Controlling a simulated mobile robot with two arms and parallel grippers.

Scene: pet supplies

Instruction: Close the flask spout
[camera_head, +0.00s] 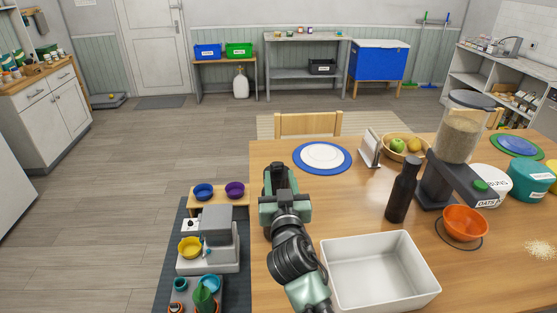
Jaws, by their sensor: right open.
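A dispenser with a clear hopper (462,125) of tan grain stands on the right of the table. Its dark chute (468,184) with a green knob slopes down toward an orange bowl (466,222). A dark bottle (402,192) stands upright to its left. I cannot tell for sure which of these is the flask, or whether a spout is open. My right gripper (281,175) is open and empty by the table's left edge, well left of the bottle and dispenser. My left gripper is not in view.
A white bin (378,270) stands at the table's front, right of my arm. A blue-rimmed plate (322,157), a card stand (370,148) and a fruit basket (403,146) sit farther back. Spilled grain (540,248) lies at right. A teal pot (531,181) stands beyond the dispenser.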

